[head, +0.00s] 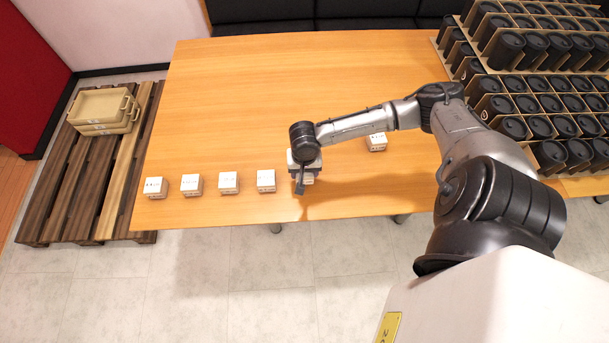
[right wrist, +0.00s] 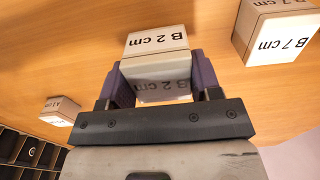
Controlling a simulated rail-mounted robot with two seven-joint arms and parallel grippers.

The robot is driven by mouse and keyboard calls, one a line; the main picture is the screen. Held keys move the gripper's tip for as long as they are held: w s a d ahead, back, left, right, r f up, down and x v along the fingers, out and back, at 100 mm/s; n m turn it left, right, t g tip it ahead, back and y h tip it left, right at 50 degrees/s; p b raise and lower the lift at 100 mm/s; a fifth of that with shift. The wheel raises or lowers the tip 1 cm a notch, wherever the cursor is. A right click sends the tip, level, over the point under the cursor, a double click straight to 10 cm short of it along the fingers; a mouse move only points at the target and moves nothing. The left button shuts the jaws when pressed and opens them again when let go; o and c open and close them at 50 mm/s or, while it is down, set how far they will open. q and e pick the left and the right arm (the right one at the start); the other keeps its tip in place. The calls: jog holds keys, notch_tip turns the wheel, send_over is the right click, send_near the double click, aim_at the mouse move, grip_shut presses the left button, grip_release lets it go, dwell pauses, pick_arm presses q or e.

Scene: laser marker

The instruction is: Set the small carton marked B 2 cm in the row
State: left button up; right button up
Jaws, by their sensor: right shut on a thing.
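The small white carton marked B 2 cm (right wrist: 157,66) sits between the two fingers of my right gripper (right wrist: 156,78), its label showing on two faces. My right gripper is shut on it. In the head view my right gripper (head: 305,168) points down at the right end of a row of small white cartons, and the held carton (head: 309,179) shows partly beneath it. I cannot tell whether the carton touches the table. A carton marked B 7 cm (right wrist: 281,36) stands beside it in the wrist view, apart from it. My left gripper is not in view.
Row cartons (head: 266,180) (head: 229,182) (head: 192,184) (head: 155,187) stand spaced along the table's (head: 250,100) front edge. Another carton (head: 377,141) stands apart on the right. Black canisters (head: 530,100) fill racks at right. Tan trays (head: 100,108) lie on a pallet. The table's middle is clear.

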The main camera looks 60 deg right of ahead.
aim_at(305, 176)
notch_tip(305, 176, down, 3)
jog(key=shift+f+b, duration=0.15)
jog(key=shift+b, duration=0.3)
jog(key=o, duration=1)
jog(key=shift+c, duration=0.2)
